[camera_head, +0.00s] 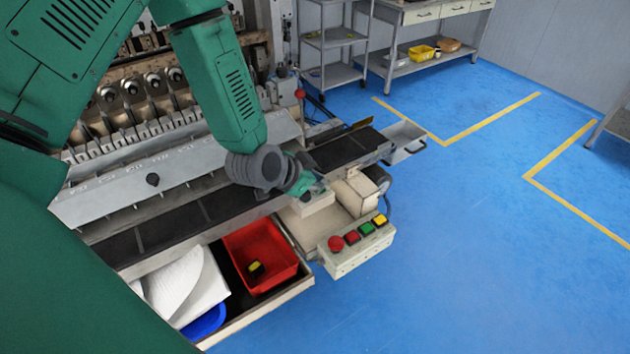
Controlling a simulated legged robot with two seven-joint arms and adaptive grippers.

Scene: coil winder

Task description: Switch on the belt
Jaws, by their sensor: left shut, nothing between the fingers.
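The belt (184,214) is a dark strip that runs along the front of the coil winder, from lower left to upper right. A pale control box (352,258) stands in front of it, with a large red button (336,243), a smaller red button (351,237), a green button (366,229) and a yellow button (379,220) in a row. My left gripper (316,191) is shut and empty, beside the belt and behind the button row, apart from the buttons. The wrist partly hides the belt. My right gripper is not in view.
An open drawer holds a red bin (262,257), white sheets (186,287) and a blue container (206,321). A grey metal tray (405,141) sits at the belt's far end. Shelves (335,45) and a workbench stand behind. The blue floor at right is clear.

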